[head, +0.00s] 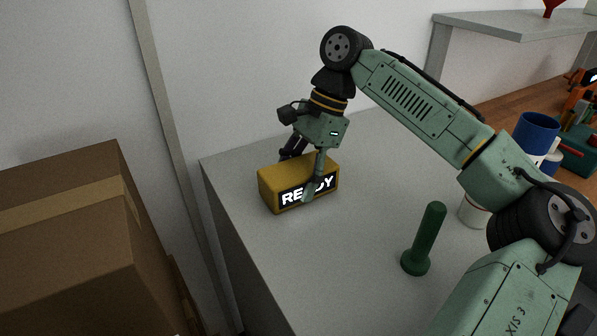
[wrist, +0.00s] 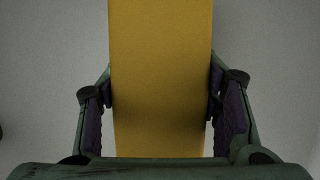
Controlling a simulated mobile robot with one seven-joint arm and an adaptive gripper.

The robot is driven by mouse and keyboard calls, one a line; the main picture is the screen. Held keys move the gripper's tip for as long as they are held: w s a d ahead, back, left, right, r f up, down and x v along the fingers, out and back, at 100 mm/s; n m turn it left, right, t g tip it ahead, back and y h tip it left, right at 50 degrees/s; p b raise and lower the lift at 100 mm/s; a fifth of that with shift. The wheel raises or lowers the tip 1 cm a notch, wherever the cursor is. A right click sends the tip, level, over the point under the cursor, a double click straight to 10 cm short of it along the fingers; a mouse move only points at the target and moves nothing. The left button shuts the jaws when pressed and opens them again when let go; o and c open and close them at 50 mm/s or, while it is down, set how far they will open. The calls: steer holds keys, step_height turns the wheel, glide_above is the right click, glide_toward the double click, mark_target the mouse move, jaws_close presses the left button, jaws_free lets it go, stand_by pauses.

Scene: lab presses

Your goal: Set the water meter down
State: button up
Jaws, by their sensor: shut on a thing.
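The water meter appears to be the yellow box (head: 272,187) with a dark display reading "READY", partly covered by a finger. It is at the far left of the grey table (head: 370,190), near the left edge. My gripper (head: 303,174) comes down from above with one finger on the display side and the other behind. In the wrist view the yellow box (wrist: 160,60) fills the space between both finger pads. The gripper is shut on it. The box looks level, at or just above the tabletop; I cannot tell whether its underside touches.
A dark green peg with a round base (head: 425,240) stands nearer on the table. A white container (head: 474,213) and a blue cylinder (head: 535,132) are to the right, partly behind my arm. A cardboard box (head: 60,245) is left of the table. The table's middle is clear.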

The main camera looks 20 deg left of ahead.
steer(key=o, duration=1.6)
steer(key=shift+c, duration=0.2)
steer(key=v, duration=1.2)
